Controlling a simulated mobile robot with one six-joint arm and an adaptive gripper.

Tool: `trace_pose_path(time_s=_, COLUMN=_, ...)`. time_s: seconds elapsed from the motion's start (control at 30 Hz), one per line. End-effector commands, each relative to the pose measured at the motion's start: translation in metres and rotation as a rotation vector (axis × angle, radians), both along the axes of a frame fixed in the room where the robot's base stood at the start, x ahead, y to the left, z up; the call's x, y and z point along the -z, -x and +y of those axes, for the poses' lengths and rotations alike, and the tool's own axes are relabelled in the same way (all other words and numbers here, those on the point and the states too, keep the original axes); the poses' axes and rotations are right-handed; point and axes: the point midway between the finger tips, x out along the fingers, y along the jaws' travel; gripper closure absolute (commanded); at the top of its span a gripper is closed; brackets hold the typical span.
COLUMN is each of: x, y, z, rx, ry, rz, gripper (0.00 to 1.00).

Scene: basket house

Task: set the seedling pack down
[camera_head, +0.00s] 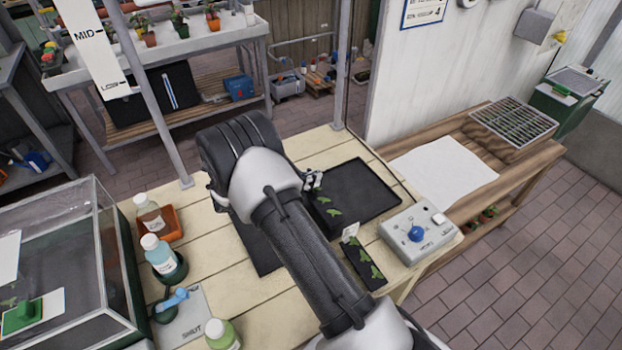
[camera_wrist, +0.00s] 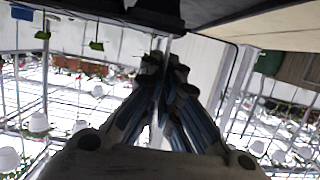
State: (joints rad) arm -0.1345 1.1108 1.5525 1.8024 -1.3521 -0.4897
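A narrow black seedling pack (camera_head: 366,266) with small green plants and a white label lies on the pale table, left of the control box. More green seedlings (camera_head: 326,200) show at the left side of the black tray (camera_head: 362,192), just below my gripper (camera_head: 313,180). In the wrist view, my gripper's fingers (camera_wrist: 166,65) are close together with a thin pale strip between their tips. A dark shape (camera_wrist: 150,12) and green leaves on thin stems (camera_wrist: 97,45) lie beyond the tips. My arm hides part of the table, and I cannot tell whether the fingers grip anything.
A grey control box (camera_head: 418,232) with a blue knob stands at the table's right edge. Bottles (camera_head: 160,255), an orange pot (camera_head: 172,222) and a clear case (camera_head: 65,260) stand at the left. A wooden bench with a white sheet (camera_head: 443,170) is at the right.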

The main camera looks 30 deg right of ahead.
Motion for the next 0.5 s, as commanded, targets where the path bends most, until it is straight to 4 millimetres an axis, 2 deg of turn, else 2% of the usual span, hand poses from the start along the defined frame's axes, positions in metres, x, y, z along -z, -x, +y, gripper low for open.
trace_pose_path(time_s=0.03, x=0.0008, y=-0.0001, z=0.0000, rx=0.000, ry=0.000, rz=0.000, gripper=0.95)
trace_pose_path(time_s=0.33, x=0.0004, y=0.0000, z=0.0000, rx=0.000, ry=0.000, rz=0.000, gripper=0.75)
trace_pose_path(time_s=0.5, x=0.0004, y=0.0001, z=0.0000, rx=0.000, ry=0.000, rz=0.000, gripper=0.75)
